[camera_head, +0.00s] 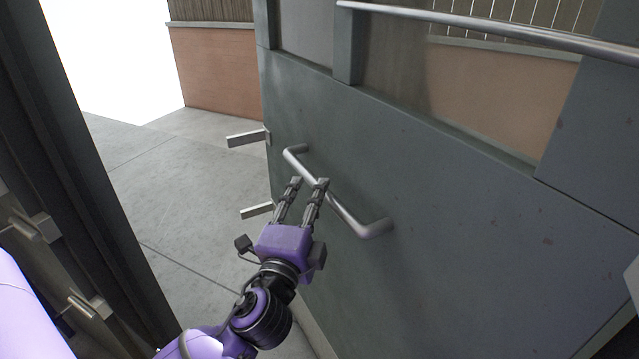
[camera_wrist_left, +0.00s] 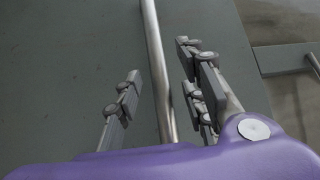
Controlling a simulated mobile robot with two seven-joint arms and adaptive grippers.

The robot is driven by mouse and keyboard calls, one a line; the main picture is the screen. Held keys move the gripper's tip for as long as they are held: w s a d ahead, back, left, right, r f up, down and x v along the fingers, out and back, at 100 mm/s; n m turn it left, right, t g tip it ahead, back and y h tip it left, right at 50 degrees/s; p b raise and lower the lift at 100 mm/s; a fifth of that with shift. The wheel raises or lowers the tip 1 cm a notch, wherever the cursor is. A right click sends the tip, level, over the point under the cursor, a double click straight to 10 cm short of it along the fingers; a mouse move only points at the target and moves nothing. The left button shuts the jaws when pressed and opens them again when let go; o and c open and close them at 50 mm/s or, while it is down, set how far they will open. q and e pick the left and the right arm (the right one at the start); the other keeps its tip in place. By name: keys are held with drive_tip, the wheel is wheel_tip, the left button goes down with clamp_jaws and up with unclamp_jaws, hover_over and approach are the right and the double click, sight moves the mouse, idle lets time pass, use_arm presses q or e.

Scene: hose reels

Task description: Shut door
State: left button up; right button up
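The grey-green door (camera_head: 440,190) stands open and fills the right of the head view. Its slanting silver pull handle (camera_head: 350,215) is in front of my left gripper (camera_head: 309,183). That gripper is open, with its two fingers apart and pointing at the handle. In the left wrist view the handle bar (camera_wrist_left: 155,60) runs between the fingers of the left gripper (camera_wrist_left: 160,72). A gap shows on either side of the bar, and I cannot tell whether a finger touches it. My right gripper is not in view.
Two metal bars (camera_head: 247,138) stick out from the door's left edge. A dark door frame (camera_head: 75,150) with metal brackets (camera_head: 38,228) stands at the left. Clear concrete floor (camera_head: 175,170) lies between. A long rail (camera_head: 500,28) crosses the door's upper part.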

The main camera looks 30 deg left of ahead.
sight(332, 171)
use_arm(q)
drive_tip(key=shift+x, duration=2.15)
drive_tip(key=shift+d+f, duration=0.1)
clamp_jaws()
